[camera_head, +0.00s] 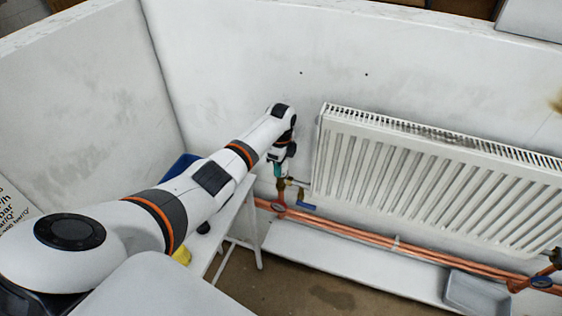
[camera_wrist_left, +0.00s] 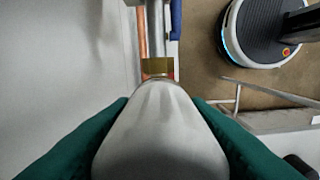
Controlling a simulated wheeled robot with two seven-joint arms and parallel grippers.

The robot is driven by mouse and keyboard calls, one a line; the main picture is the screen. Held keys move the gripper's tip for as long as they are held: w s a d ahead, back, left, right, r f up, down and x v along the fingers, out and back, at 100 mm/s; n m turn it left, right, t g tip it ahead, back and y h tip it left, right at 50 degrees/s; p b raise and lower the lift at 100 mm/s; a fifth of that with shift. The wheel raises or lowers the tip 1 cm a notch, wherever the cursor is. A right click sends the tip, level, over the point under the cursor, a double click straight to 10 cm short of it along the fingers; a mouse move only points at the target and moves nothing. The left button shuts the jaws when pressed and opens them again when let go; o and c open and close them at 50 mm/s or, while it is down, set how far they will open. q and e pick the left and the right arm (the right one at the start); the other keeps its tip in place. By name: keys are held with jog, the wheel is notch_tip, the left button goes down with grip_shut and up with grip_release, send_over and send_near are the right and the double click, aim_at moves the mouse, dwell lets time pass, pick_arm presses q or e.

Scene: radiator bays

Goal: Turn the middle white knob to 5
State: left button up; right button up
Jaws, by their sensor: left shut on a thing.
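A white knob (camera_wrist_left: 160,135) fills the lower middle of the left wrist view, with a brass collar (camera_wrist_left: 157,67) at its far end. The green fingers of my left gripper (camera_wrist_left: 160,108) lie along both sides of it, shut on it. No number on the knob can be read. In the head view my left gripper (camera_head: 279,170) is at the valve beside the left end of the radiator (camera_head: 420,180). The knob is hidden there by the gripper. I cannot tell from these views whether it is the middle knob. My right gripper is not in view.
Copper pipes (camera_head: 350,235) run along the wall below the radiator, with a blue-handled valve (camera_head: 305,206) near the left end. A white bench (camera_head: 236,222) stands under my left arm. A grey tray (camera_head: 477,293) sits at lower right.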

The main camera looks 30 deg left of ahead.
pick_arm(q)
jog(key=n+p, duration=0.1)
jog(key=n, duration=0.2)
jog(key=shift+r+n, duration=0.1)
jog(key=shift+n, duration=0.3)
jog(key=n+p, duration=0.1)
jog(key=n, duration=0.2)
jog(key=shift+n, duration=0.3)
jog(key=n+p, duration=0.1)
jog(key=n, duration=0.2)
jog(key=shift+n, duration=0.4)
jog(key=n, duration=0.4)
jog(key=shift+p, duration=0.35)
jog(key=n, duration=0.5)
jog(key=shift+p, duration=0.3)
jog(key=n, duration=0.3)
jog(key=shift+w+n, duration=0.1)
jog(key=shift+n, duration=0.2)
jog(key=n, duration=0.4)
jog(key=shift+n+p, duration=0.3)
jog(key=shift+n, duration=1.6)
